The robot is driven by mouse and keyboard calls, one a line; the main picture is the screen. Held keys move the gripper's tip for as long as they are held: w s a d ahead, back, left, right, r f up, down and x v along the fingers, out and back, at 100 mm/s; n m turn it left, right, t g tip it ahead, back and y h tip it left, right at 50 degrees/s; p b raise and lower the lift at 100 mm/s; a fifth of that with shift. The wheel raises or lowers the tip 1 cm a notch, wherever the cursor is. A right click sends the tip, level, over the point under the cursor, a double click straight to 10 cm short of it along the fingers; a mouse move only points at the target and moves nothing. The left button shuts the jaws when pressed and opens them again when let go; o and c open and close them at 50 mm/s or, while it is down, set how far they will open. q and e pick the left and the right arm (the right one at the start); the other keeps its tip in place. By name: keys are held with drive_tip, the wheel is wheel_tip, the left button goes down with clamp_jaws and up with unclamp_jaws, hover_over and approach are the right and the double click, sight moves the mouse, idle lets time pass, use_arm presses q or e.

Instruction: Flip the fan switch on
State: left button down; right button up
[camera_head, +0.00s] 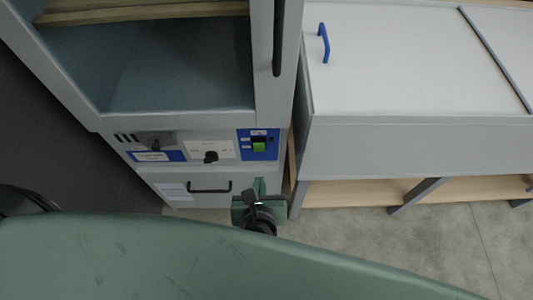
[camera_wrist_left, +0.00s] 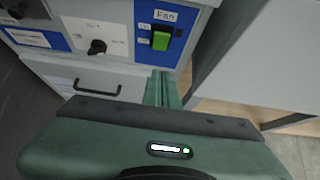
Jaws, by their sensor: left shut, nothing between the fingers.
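The fan switch (camera_head: 259,146) is a green rocker on a blue panel at the right end of the cabinet's control strip. In the left wrist view the green switch (camera_wrist_left: 160,41) sits under a label reading "Fan". My left gripper (camera_head: 260,183) is shut and empty, just below the switch in the head view. In the left wrist view its closed fingertips (camera_wrist_left: 161,75) are below the switch, with a visible gap between them. My right gripper is not in view.
A black knob (camera_head: 211,157) sits left of the switch. A drawer with a black handle (camera_head: 210,188) is below the panel. A white cabinet with a blue handle (camera_head: 324,43) stands to the right. An open compartment (camera_head: 175,70) is above the panel.

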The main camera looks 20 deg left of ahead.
use_arm(q)
drive_tip(key=shift+a+r, duration=0.1)
drive_tip(key=shift+r, duration=0.05)
drive_tip(key=b, duration=0.1)
approach(260, 147)
drive_tip(key=x, duration=0.4)
drive_tip(key=shift+w+a+f, duration=0.1)
drive_tip(key=shift+w+f, duration=0.05)
drive_tip(key=shift+f, duration=0.25)
drive_tip(key=shift+w+a, duration=0.15)
drive_tip(key=shift+w, duration=0.3)
